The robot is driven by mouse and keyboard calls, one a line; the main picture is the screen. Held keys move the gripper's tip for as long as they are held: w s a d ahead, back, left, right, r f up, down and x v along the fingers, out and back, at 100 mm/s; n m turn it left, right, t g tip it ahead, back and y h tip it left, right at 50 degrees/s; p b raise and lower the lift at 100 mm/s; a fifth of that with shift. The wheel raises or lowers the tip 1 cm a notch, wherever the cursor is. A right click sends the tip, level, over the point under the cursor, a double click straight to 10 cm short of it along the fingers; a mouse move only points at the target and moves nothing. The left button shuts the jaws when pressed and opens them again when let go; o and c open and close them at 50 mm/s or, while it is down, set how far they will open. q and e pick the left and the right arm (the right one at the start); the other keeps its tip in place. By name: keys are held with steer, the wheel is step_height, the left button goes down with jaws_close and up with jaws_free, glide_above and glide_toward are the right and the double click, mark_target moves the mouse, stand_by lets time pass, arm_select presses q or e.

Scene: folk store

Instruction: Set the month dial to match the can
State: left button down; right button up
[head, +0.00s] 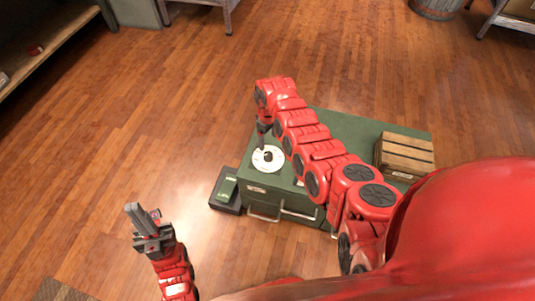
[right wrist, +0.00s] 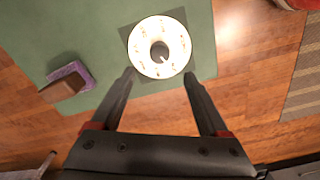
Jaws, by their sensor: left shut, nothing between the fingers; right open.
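The month dial (head: 274,165) is a white disc with a dark centre knob, near the front left corner of the green cabinet's top. In the right wrist view the dial (right wrist: 142,65) has small marks around its rim, too small to read. Its grey knob (right wrist: 159,51) carries a light line. My right gripper (head: 262,145) points down above the dial; in its wrist view the open fingers (right wrist: 159,77) are apart, with the knob just beyond their tips and nothing between them. My left gripper (head: 139,213) is shut and empty, left of the cabinet. I cannot identify a can.
The green cabinet (head: 345,125) has front handles and bears a wooden crate (head: 404,153) at right. A dark low box with a green part (head: 227,189) stands at its left. In the wrist view a brown and purple item (right wrist: 66,84) lies left of the dial.

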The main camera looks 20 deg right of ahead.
mark_target(268, 154)
step_height(268, 154, down, 10)
steer(key=b, duration=0.7)
steer(key=shift+f, duration=0.1)
jaws_close()
